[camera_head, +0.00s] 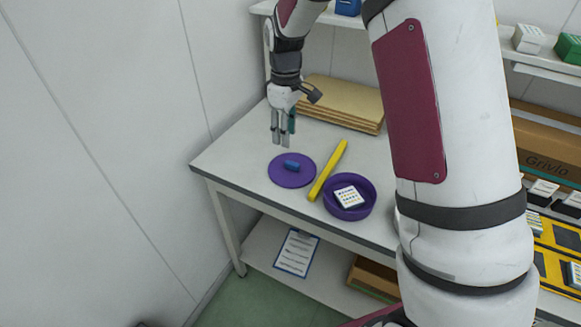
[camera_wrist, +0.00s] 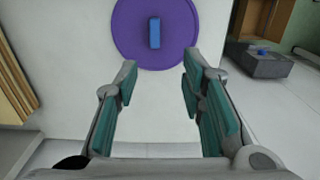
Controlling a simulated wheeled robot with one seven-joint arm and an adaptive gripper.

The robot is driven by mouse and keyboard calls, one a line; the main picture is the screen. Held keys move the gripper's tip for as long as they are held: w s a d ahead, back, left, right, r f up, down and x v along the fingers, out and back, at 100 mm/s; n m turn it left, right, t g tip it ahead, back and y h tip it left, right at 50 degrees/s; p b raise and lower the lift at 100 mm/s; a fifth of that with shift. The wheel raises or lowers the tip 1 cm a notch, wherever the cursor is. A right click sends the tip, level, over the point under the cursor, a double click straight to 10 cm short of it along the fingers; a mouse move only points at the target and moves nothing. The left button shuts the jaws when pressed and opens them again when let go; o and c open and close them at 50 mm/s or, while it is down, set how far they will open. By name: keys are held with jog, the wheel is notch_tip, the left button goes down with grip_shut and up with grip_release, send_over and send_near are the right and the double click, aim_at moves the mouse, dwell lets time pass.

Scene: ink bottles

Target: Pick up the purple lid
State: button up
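The purple lid (camera_head: 283,178) is a flat round disc with a raised blue handle (camera_head: 291,164) in its middle. It lies on the white table near the front left corner. In the wrist view the lid (camera_wrist: 130,38) is at the top centre, with its blue handle (camera_wrist: 155,33) upright in the picture. My gripper (camera_head: 283,140) is above the table, just behind the lid in the head view, and points down. In the wrist view my gripper (camera_wrist: 158,80) has its teal-padded fingers wide apart with nothing between them.
A yellow bar (camera_head: 328,171) lies right beside the lid. Beyond it stands a round purple container (camera_head: 361,208) with a white keyed block (camera_head: 349,196) in it. Stacked brown boards (camera_head: 342,98) lie at the back. The table (camera_head: 235,160) is bare left of the lid.

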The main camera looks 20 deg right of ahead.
send_over(289, 161)
jog(key=f, duration=0.5)
jog(key=shift+s+a+f, duration=0.2)
jog(key=shift+s+a, duration=0.1)
jog(key=shift+a, duration=0.1)
jog(key=shift+w+d+f+p, duration=0.15)
jog(key=shift+f+p, duration=0.1)
jog(key=shift+f, duration=1)
jog(key=shift+w+d+f+p, duration=0.1)
jog(key=shift+d+f+p, duration=0.1)
jog(key=shift+f, duration=1.05)
jog(key=c, duration=0.8)
